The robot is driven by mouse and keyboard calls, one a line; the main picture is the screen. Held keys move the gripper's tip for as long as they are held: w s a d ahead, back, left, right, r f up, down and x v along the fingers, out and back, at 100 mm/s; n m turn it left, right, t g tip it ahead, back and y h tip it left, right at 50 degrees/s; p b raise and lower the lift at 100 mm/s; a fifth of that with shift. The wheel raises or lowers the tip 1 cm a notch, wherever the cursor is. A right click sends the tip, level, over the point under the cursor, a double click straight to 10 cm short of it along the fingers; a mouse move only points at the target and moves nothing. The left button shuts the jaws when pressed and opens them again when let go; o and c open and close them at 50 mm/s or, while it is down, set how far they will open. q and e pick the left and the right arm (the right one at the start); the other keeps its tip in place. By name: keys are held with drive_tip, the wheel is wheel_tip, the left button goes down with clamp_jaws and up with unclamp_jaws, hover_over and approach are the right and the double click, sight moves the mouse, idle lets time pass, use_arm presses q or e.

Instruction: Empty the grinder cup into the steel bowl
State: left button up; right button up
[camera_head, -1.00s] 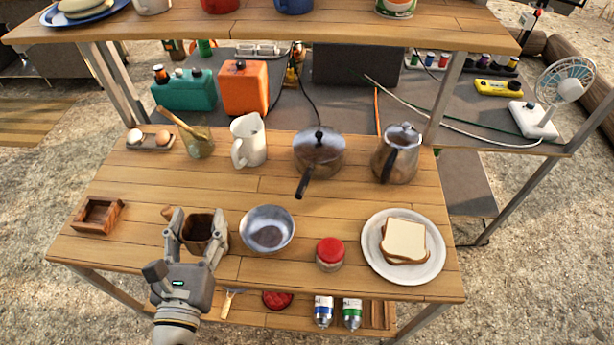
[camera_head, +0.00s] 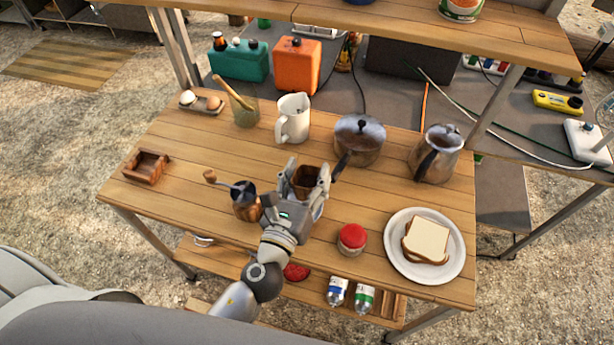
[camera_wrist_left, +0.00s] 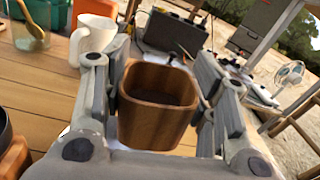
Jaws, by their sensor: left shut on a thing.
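My left gripper (camera_head: 308,180) is shut on the grinder cup (camera_wrist_left: 158,100), a square brown wooden cup with rounded corners. It is held about upright between the fingers, and its inside looks dark; the cup also shows in the head view (camera_head: 305,187). The gripper and cup are over the area of the steel bowl (camera_head: 318,210), which is mostly hidden behind the gripper, with only a bit of its side showing. The grinder body (camera_head: 246,205), with its crank and wooden knob, stands to the left of the gripper. My right gripper is not in view.
A red-lidded jar (camera_head: 352,238) stands right of the bowl, and a plate (camera_head: 398,262) with a sandwich is farther right. A lidded pan (camera_head: 358,146), a white jug (camera_head: 293,118) and a kettle (camera_head: 437,158) stand behind.

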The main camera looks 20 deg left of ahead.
sight(298, 185)
use_arm(q)
drive_tip(key=n+b, duration=0.1)
drive_tip(key=f+n+b, duration=0.1)
drive_tip(key=n+b, duration=0.1)
drive_tip(key=shift+a+f+n, duration=0.1)
drive_tip(key=shift+f+n, duration=0.15)
drive_tip(key=shift+n, duration=0.05)
drive_tip(key=n+b, duration=0.1)
drive_tip(key=f+n+b, duration=0.1)
drive_tip(key=shift+n+b, duration=0.3)
drive_tip(key=shift+b, duration=0.1)
drive_tip(key=shift+a+f+n+b, duration=0.25)
drive_tip(key=shift+n+b, duration=0.65)
drive_tip(key=shift+n, duration=0.2)
drive_tip(key=n+b, duration=0.2)
drive_tip(key=f+n+b, duration=0.1)
drive_tip(key=n, duration=0.1)
drive_tip(key=shift+a+t+y, duration=0.3)
drive_tip(key=shift+a, duration=0.05)
drive_tip(key=n, duration=0.3)
drive_tip(key=shift+a+f+n+b, duration=0.3)
drive_tip(key=shift+a, duration=0.05)
drive_tip(key=n, duration=0.2)
drive_tip(key=a+n, duration=0.1)
drive_tip(key=n, duration=0.1)
drive_tip(key=shift+y+p, duration=0.3)
drive_tip(key=shift+p, duration=0.05)
drive_tip(key=shift+n, duration=0.3)
